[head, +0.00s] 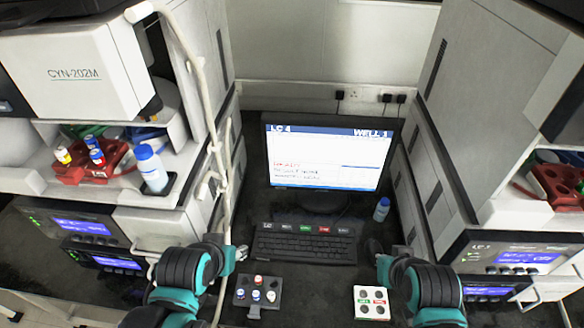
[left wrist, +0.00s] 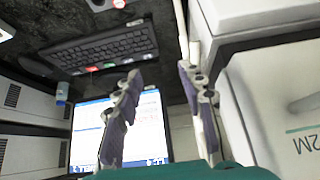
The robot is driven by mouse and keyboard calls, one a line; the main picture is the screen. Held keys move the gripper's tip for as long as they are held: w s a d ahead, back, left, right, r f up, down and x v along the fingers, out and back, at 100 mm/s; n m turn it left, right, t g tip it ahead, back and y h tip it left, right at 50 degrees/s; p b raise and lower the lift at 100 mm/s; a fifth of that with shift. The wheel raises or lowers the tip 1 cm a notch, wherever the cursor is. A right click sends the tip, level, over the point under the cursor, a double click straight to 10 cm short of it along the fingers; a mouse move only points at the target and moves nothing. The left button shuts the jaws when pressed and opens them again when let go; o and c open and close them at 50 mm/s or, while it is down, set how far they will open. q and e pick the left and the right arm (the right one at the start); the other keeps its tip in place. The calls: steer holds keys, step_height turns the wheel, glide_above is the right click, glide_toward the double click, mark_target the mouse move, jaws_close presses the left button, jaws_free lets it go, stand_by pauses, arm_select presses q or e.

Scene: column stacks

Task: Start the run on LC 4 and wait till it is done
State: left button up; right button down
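The monitor (head: 325,157) stands at the back, with "LC 4" at its top left, a "WELL 1"-like label at its top right and red text below; the text is too small to read. The black keyboard (head: 304,246) lies in front, with a green key (head: 305,229) and a red key (head: 324,230) along its far edge. My left gripper (head: 240,254) is just left of the keyboard; the left wrist view shows its fingers (left wrist: 162,112) apart and empty. My right gripper (head: 378,250) is right of the keyboard; its opening is unclear.
Instrument stacks rise on the left (head: 70,75) and right (head: 495,90). A small dark vial rack (head: 243,304) and a white button box (head: 372,291) lie in front. A blue-capped bottle (head: 382,209) stands right of the monitor. A pale tube hangs along the left stack.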

arm_select(q)
jaws_close()
stand_by(1.4)
